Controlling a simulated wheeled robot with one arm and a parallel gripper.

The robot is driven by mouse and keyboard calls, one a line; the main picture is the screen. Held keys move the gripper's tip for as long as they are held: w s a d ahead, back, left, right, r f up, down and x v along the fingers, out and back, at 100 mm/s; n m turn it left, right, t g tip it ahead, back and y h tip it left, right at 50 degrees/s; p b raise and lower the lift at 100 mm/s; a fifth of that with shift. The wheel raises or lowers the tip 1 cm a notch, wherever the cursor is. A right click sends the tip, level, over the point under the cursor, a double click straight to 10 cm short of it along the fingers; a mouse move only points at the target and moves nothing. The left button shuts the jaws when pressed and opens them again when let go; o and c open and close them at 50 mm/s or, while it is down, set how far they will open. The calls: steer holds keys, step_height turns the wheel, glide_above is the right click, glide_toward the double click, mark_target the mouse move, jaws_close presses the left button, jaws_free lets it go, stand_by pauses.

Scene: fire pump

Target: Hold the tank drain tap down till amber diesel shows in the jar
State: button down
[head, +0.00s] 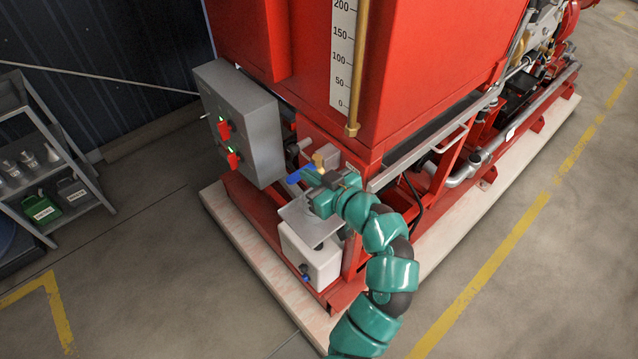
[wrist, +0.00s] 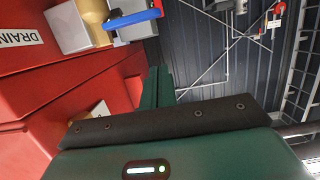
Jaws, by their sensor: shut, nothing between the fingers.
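The brass drain tap (head: 319,160) sits low on the front of the red tank (head: 430,70). Its blue lever (head: 299,174) points left; the lever (wrist: 132,18) also shows at the top of the wrist view, near a DRAIN label (wrist: 20,40). My green gripper (head: 322,181) is shut and empty, close beside the tap and lever. In the wrist view its fingers (wrist: 160,82) stand just below the lever in the picture; I cannot tell whether they touch it. A white container (head: 312,256) stands below the tap. My gripper partly hides this area, and no amber liquid is visible.
A grey control box (head: 243,122) with red handles and green lights is left of the tap. A shelf (head: 50,150) with cans stands at far left. A brass gauge pipe (head: 358,70) runs down the tank. Floor (head: 160,290) in front is clear.

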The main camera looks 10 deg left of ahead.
steer(key=w+a+f+p, duration=0.3)
steer(key=a+f+p, duration=0.1)
steer(key=f+p, duration=0.1)
steer(key=shift+w+a+f, duration=0.15)
steer(key=shift+f, duration=0.05)
stand_by(0.4)
stand_by(0.3)
